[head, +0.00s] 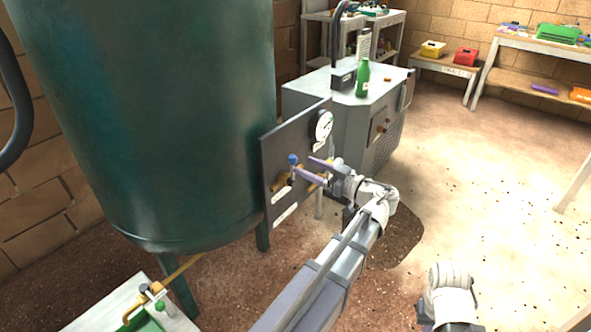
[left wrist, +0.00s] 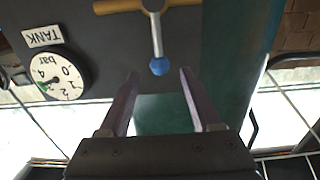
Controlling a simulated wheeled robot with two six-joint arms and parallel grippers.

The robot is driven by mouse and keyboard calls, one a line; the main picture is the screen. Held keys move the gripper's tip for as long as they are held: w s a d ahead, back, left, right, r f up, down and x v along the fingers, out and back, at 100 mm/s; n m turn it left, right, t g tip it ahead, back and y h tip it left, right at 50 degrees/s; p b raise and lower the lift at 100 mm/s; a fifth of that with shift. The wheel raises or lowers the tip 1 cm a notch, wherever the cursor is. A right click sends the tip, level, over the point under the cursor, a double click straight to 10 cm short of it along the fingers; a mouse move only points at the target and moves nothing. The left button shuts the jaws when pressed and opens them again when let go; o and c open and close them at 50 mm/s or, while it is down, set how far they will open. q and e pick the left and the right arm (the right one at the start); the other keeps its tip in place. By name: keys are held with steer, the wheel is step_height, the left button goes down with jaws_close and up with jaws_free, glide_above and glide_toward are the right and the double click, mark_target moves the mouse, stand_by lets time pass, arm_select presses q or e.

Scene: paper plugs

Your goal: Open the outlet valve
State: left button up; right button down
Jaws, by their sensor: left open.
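A valve lever with a blue ball knob (head: 293,159) stands on a dark panel (head: 271,158) at the front of the big green tank (head: 150,110). In the left wrist view the blue knob (left wrist: 159,66) ends a metal stem from a brass pipe (left wrist: 120,6). My left gripper (head: 303,162) is open beside the knob. In the left wrist view its purple fingers (left wrist: 157,73) lie either side of the knob's line, the knob about level with the tips; contact cannot be told. Which label belongs to this valve is not readable.
A round gauge (head: 323,126) sits on the panel; its label reads TANK in the left wrist view. A grey cabinet (head: 350,110) with a green bottle (head: 362,78) stands behind. A brass tap (head: 133,312) is at lower left. The floor (head: 480,170) at right is clear.

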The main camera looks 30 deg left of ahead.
arm_select(q)
steer(key=shift+a, duration=0.3)
steer(key=shift+w+a, duration=0.15)
steer(key=shift+a, duration=1.7)
steer(key=shift+c, duration=0.3)
steer(key=c, duration=0.9)
steer(key=shift+o, duration=0.2)
